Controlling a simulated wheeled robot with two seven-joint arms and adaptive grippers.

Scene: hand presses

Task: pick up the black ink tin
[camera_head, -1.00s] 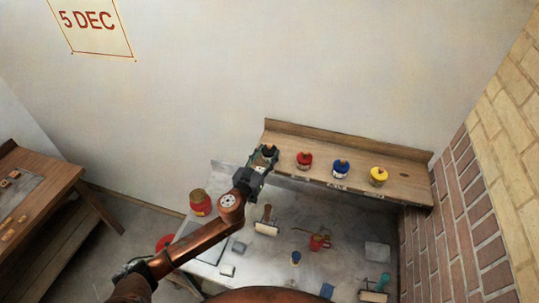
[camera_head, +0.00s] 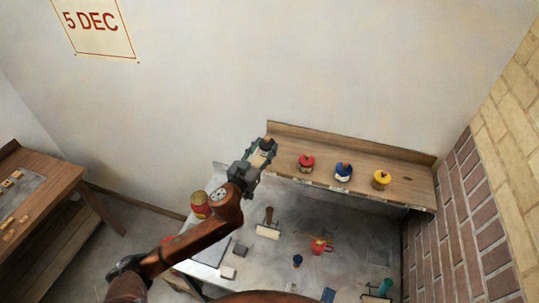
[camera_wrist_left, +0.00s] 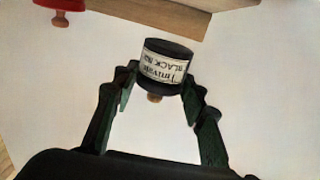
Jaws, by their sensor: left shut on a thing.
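The black ink tin (camera_wrist_left: 167,69) is a short black cylinder with a cream label and a wooden knob. In the left wrist view it sits between the fingertips of my left gripper (camera_wrist_left: 160,84), which is shut on it. The knob points toward the bottom of that view. In the head view the left gripper (camera_head: 263,151) holds the tin (camera_head: 267,144) by the left end of the wooden shelf, and the fingers partly hide it. The tin appears raised off the shelf. My right gripper is not in view.
The shelf (camera_head: 405,190) holds a red tin (camera_head: 307,162), a blue tin (camera_head: 343,171) and a yellow tin (camera_head: 381,179). Below is a grey worktop (camera_head: 275,260) with a roller (camera_head: 268,224), a red can (camera_head: 319,245) and other small items. A brick wall (camera_head: 470,215) bounds the right.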

